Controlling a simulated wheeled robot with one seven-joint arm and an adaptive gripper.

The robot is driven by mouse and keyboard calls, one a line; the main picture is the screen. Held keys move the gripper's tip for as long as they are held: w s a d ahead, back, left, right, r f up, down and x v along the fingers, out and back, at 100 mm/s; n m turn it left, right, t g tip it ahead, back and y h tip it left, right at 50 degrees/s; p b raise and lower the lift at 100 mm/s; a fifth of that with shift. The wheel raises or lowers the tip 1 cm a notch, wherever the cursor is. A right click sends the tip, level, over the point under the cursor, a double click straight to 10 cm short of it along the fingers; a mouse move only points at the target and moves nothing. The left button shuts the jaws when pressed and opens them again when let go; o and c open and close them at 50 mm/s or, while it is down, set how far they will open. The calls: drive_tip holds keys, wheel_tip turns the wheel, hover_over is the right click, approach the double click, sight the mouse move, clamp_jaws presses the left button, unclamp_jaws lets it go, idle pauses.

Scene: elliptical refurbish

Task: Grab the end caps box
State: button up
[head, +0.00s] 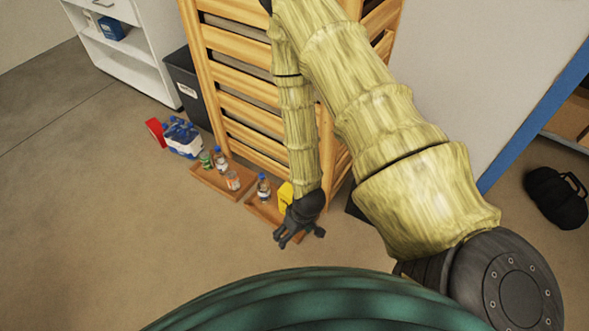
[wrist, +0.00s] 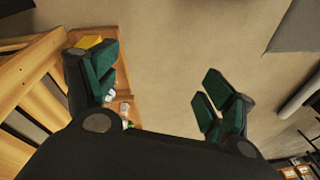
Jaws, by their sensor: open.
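No box in view has a readable label, so I cannot tell which is the end caps box. A yellow box (head: 285,194) stands in a low wooden tray on the floor, partly hidden behind my wrist. It also shows in the wrist view (wrist: 89,41) at the upper left, beyond my left finger. A blue box (head: 112,28) sits on a white shelf at the far upper left. My gripper (head: 299,236) hangs low, close to the yellow box. In the wrist view its fingers (wrist: 158,88) are wide apart, with only bare floor between them.
Wooden trays (head: 210,181) with small bottles line the foot of a slatted wooden rack (head: 240,75). A pack of blue-capped bottles (head: 184,142) and a red item (head: 155,132) are to their left. A black bag (head: 556,198) lies at right. The left floor is clear.

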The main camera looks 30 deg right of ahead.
drive_tip(key=w+d+f+n+t+b, duration=0.1)
drive_tip(key=w+d+f+b, duration=0.7)
drive_tip(key=w+f+b, duration=0.4)
drive_tip(key=n+t+b, duration=0.2)
drive_tip(key=b, duration=0.8)
approach(285, 193)
drive_tip(key=d, duration=0.1)
drive_tip(key=s+d+f, duration=0.1)
drive_tip(key=d, duration=0.1)
drive_tip(key=shift+s+d+f, duration=0.2)
drive_tip(key=shift+s+d, duration=0.1)
drive_tip(key=shift+s, duration=0.1)
drive_tip(key=b+x, duration=0.2)
drive_tip(key=x, duration=0.3)
drive_tip(key=shift+s+f, duration=0.1)
drive_tip(key=shift+f, duration=0.15)
drive_tip(key=f+b, duration=0.2)
drive_tip(key=f, duration=0.1)
drive_tip(key=a+f+b, duration=0.1)
drive_tip(key=f, duration=0.1)
drive_tip(key=shift+w+b, duration=0.3)
drive_tip(key=shift+w, duration=0.05)
drive_tip(key=shift+f, duration=0.25)
